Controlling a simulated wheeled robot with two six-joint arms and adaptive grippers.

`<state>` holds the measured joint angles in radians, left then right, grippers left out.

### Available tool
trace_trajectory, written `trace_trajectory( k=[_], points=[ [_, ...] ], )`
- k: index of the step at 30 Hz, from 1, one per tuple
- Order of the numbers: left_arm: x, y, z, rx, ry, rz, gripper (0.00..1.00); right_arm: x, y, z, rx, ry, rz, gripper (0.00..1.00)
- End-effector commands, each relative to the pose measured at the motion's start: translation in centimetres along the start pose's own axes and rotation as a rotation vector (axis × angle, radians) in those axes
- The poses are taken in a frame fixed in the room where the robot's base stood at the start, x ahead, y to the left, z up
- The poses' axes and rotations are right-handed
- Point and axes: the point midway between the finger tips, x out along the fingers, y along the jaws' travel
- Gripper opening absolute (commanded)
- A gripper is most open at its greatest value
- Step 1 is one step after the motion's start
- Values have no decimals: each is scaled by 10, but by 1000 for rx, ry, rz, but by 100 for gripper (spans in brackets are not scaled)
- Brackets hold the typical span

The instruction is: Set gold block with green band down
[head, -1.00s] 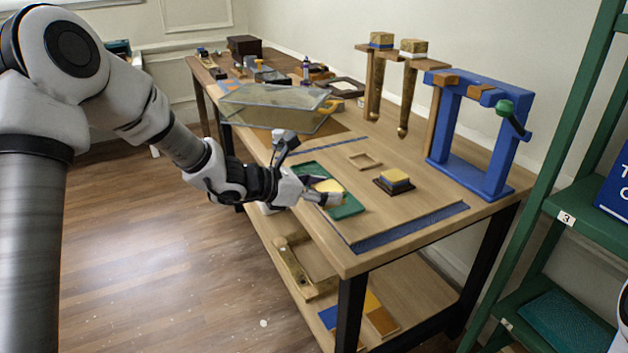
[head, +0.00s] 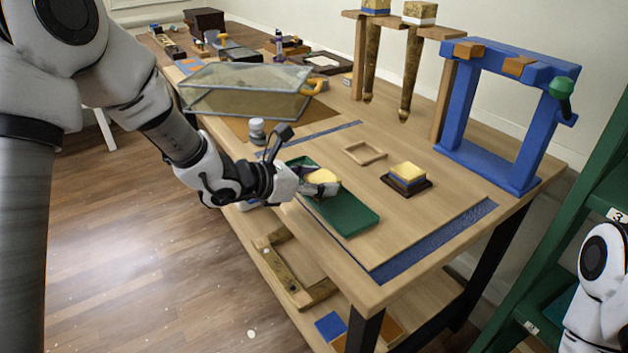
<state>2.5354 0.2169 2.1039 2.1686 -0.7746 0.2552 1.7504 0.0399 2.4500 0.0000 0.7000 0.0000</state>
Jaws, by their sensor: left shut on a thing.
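My left gripper (head: 318,190) is shut on a gold block (head: 322,176), whose pale yellow top shows between the fingers. Its sides are mostly hidden by the fingers, so I cannot make out a green band. The block is over the far half of a green tray (head: 352,217) on the wooden table. I cannot tell whether it touches the tray. Another gold block, with a blue band (head: 407,175), sits on a small dark base to the right. Part of my right arm shows at the lower right, but its gripper is out of view.
An empty wooden frame (head: 365,153) lies behind the tray. A glass case (head: 245,92) stands to the left, a blue stand (head: 460,125) at the right. A wooden rack (head: 410,30) bears two blocks. The near half of the tray is bare.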

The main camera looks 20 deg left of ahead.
Motion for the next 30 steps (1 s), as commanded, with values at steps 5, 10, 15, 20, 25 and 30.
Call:
trace_trajectory(
  k=[5,10,15,20,25,30],
  points=[
    [2,0,-3,0,-1,0,23,5,0,0,0,0,0,42],
    [1,0,-2,0,-1,0,82,4,0,0,0,0,0,42],
    [1,0,-2,0,-2,0,82,4,0,0,0,0,0,42],
    [-1,0,3,1,-2,0,82,-2,0,0,0,0,0,42],
    [-29,1,3,-4,-8,1,82,0,0,0,0,0,0,42],
    [-75,1,4,-6,-11,1,82,-2,0,0,0,0,0,42]
  ],
)
